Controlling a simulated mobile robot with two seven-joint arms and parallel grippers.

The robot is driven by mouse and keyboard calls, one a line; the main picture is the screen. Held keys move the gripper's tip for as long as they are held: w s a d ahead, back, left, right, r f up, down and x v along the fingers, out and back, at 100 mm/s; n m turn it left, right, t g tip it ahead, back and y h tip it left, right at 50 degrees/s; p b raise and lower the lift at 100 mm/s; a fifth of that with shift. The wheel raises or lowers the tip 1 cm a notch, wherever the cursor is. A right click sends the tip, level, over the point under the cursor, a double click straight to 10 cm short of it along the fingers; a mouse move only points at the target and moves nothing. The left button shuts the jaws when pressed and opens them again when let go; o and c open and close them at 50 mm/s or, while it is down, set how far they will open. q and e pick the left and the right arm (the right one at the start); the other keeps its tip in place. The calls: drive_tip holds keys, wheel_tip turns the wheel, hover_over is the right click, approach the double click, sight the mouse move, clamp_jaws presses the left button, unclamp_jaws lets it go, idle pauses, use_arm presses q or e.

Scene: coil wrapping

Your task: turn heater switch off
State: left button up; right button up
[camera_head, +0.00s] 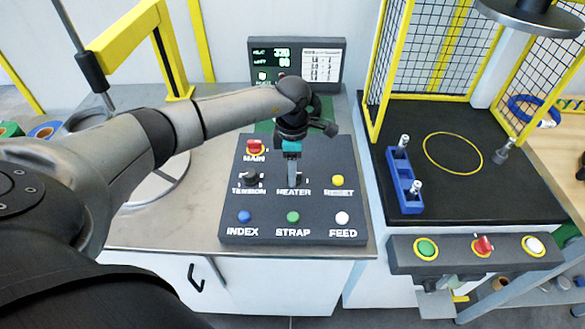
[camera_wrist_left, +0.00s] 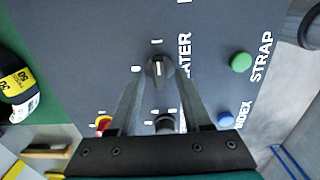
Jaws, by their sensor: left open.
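The heater switch (camera_wrist_left: 158,72) is a black rotary knob with a white line on its face, on a dark control panel (camera_head: 234,218). In the left wrist view its white line runs up and down the picture. My left gripper (camera_head: 292,184) points down at the panel just above the HEATER label. It is open, with one finger on each side of the knob in the left wrist view; I cannot tell whether they touch it. In the head view the gripper hides most of the knob. My right gripper is not in view.
The red MAIN switch (camera_head: 255,147), TENSION knob (camera_head: 251,178) and yellow RESET button (camera_head: 338,181) surround the heater switch. INDEX (camera_head: 244,216), STRAP (camera_head: 293,217) and FEED (camera_head: 342,218) buttons line the front. A display (camera_head: 297,64) stands behind. A caged station (camera_head: 464,205) is at right.

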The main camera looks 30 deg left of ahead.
use_arm(q)
drive_tip(key=shift+c, duration=0.4)
clamp_jaws()
drive_tip(key=shift+r+n, duration=0.1)
drive_tip(key=shift+n, duration=0.3)
drive_tip(key=n+p, duration=0.1)
drive_tip(key=n, duration=0.2)
drive_tip(key=shift+n, duration=0.4)
drive_tip(key=n+p, duration=0.1)
drive_tip(key=n, duration=0.3)
drive_tip(key=shift+d, duration=0.1)
drive_tip(key=n+p, duration=0.2)
drive_tip(key=n, duration=0.3)
drive_tip(key=shift+r, duration=0.1)
drive_tip(key=shift+d+n+p, duration=0.15)
drive_tip(key=shift+n+p, duration=0.85)
drive_tip(key=shift+n, duration=1.2)
